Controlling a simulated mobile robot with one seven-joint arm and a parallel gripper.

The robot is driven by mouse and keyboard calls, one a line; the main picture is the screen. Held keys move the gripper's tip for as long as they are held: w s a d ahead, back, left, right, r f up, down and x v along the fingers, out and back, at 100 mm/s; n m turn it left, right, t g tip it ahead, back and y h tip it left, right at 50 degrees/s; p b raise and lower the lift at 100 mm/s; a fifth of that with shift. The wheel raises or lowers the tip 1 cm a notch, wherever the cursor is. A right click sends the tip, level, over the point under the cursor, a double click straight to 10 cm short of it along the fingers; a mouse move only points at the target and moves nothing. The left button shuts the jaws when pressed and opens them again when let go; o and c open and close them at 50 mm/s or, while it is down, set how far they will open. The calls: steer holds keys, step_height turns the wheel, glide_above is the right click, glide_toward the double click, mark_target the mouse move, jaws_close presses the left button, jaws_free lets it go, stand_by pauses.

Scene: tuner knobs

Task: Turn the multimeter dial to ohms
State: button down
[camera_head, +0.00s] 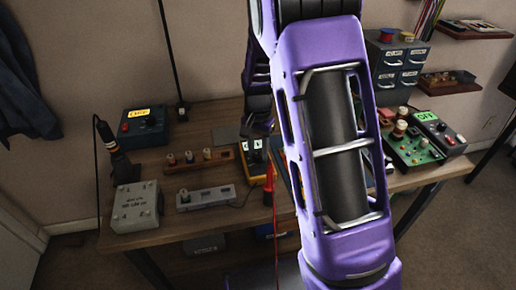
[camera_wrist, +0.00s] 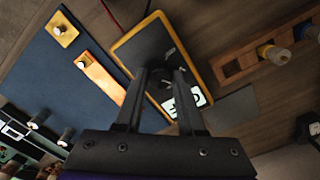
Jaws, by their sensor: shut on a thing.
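The multimeter is a dark-faced instrument with a yellow rim (camera_wrist: 128,42), lying on the wooden table. Its white display (camera_wrist: 188,102) with dark characters is partly covered by a finger. The multimeter also shows in the head view (camera_head: 246,170), partly hidden by my arm. My gripper (camera_wrist: 160,76) is over the multimeter's face, its two dark fingers on either side of the dark dial (camera_wrist: 159,90). The gripper is shut on the dial. The dial's pointer and markings cannot be read. A red probe (camera_head: 267,190) with a red lead is beside the multimeter.
A dark blue mat (camera_wrist: 45,75) with small knob plates lies alongside the multimeter. A wooden strip with knobs (camera_head: 199,159) and a grey slider box (camera_head: 205,200) stand to its left. A green circuit board (camera_head: 412,148) is at the right. My arm blocks the table's middle.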

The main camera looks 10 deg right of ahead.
mark_target(258, 154)
steer(key=m+p, duration=0.1)
steer(key=m, duration=0.3)
steer(key=shift+r+p, duration=0.15)
steer(key=shift+p, duration=0.25)
steer(key=shift+m+p, duration=0.6)
steer(key=shift+m, duration=1)
steer(key=c, duration=0.5)
jaws_free()
step_height(258, 154, up, 17)
steer(key=shift+r+p, duration=0.15)
steer(key=shift+p, duration=0.75)
